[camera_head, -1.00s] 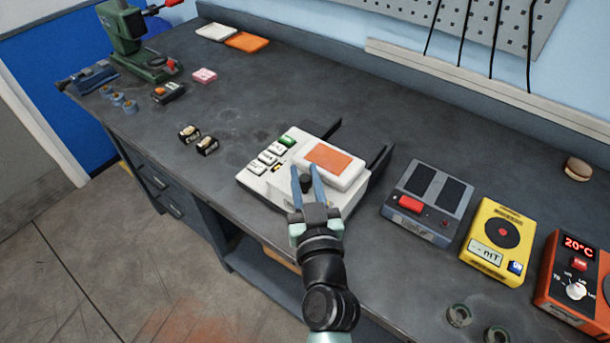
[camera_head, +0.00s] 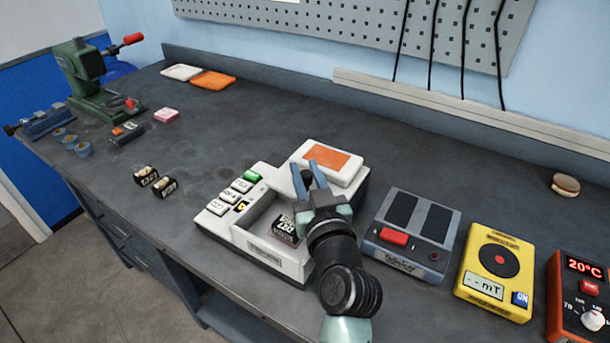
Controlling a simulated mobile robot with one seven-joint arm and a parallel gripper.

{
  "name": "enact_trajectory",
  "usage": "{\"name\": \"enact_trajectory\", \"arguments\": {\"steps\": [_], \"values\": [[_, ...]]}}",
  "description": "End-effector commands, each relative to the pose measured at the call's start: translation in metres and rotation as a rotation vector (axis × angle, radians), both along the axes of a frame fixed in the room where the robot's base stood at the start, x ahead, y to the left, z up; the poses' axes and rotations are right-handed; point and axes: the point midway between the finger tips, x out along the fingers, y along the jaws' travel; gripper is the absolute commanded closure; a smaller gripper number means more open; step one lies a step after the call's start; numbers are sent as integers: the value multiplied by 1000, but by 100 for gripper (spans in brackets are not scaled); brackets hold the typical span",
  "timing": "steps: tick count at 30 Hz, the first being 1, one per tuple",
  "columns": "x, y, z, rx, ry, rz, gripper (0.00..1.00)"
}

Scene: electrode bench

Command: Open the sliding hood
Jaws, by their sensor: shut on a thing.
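The sliding hood (camera_head: 329,157) is a white cover with an orange panel on top. It sits toward the back of the white device (camera_head: 238,222), which has green and white buttons at its left. The front bay of the device is uncovered, and a small black labelled block (camera_head: 285,229) lies in it. My gripper (camera_head: 308,180) is at the front edge of the hood, with its blue fingers shut on it. The fingers and wrist hide the grasped part and the right side of the bay.
Right of the device stand a grey twin-pad unit (camera_head: 413,232), a yellow meter (camera_head: 498,267) and an orange heater (camera_head: 580,300). Two small black blocks (camera_head: 156,182) lie to the left. A green press (camera_head: 92,78) stands at the far left. The bench behind the device is clear.

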Motion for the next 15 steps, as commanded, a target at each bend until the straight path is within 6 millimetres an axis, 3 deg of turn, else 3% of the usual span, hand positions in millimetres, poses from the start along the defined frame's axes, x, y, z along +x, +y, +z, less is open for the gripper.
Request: {"name": "enact_trajectory", "arguments": {"steps": [1,6,15], "values": [[0,0,0,-1,0,0,70],[0,0,0,-1,0,0,41],[-1,0,0,-1,0,0,41]]}}
